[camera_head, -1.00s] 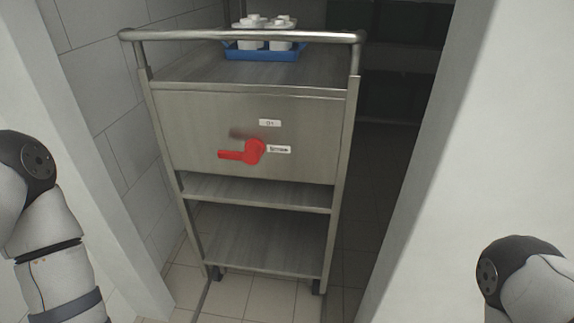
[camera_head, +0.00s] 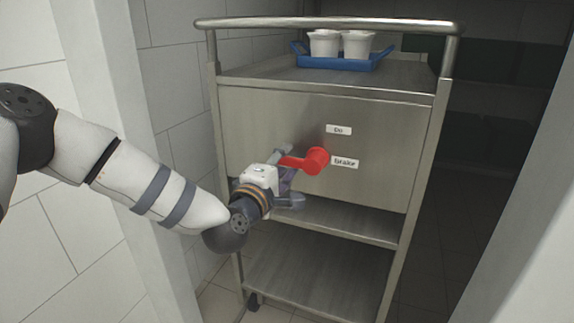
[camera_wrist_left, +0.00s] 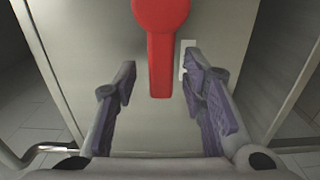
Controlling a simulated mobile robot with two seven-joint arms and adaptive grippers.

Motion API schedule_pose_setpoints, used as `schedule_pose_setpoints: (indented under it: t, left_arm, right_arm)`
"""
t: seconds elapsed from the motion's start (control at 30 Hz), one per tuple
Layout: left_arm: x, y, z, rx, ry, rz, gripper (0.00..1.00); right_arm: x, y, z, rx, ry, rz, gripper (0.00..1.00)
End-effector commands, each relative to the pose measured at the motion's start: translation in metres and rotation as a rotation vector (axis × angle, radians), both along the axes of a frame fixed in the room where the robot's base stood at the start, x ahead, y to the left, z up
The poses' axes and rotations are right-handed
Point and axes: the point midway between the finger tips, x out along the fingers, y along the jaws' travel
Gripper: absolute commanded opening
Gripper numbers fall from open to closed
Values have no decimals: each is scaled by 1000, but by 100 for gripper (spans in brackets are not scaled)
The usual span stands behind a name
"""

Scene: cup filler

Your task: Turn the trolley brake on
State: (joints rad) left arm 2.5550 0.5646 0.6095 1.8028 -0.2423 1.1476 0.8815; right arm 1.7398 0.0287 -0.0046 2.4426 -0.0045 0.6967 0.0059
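The red brake lever (camera_head: 312,160) is on the front panel of the metal trolley (camera_head: 265,120), its arm pointing left from a round hub. A label reading "On" (camera_head: 338,130) is above the hub, and one reading "Brake" (camera_head: 345,163) is to its right. My left gripper (camera_head: 287,176) is at the lever's free end. In the left wrist view, its purple-padded fingers (camera_wrist_left: 160,75) are spread, with the lever (camera_wrist_left: 161,60) between their tips and a gap on each side. A white label (camera_wrist_left: 185,60) shows beside the lever there. My right gripper is out of view.
A blue tray (camera_head: 300,57) with white cups (camera_head: 324,43) stands on the trolley's top, behind the handle rail (camera_head: 330,22). Open shelves lie below the panel. Tiled wall is on the left, and a pale wall edge (camera_head: 525,220) on the right.

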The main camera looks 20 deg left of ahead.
Motion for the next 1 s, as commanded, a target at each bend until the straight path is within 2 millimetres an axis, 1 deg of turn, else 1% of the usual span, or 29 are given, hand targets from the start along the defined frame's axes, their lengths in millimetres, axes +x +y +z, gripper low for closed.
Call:
schedule_pose_setpoints:
  t: [0.03,0.13,0.37,0.4,0.47,0.5,0.53,0.57,0.83,1.0]
  left_arm:
    - [6,0,-2,0,1,0,38]
    - [13,-1,-1,0,2,0,38]
    - [14,-1,-1,0,2,0,38]
    - [14,-1,-1,0,3,-1,34]
    - [14,-1,-1,0,3,-1,20]
    - [14,-1,-1,0,3,-1,11]
    - [14,-1,-1,0,3,-1,4]
    - [14,-1,-1,0,3,-1,0]
    - [14,-1,0,5,2,-1,0]
    - [14,-1,4,48,-1,-1,0]
  right_arm:
    - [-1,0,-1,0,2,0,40]
    - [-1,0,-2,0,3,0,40]
    - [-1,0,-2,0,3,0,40]
    - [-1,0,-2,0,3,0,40]
    - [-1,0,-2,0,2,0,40]
    - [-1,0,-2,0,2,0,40]
    - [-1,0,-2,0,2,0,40]
    - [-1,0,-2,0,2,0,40]
    - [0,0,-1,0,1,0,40]
    - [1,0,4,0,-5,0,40]
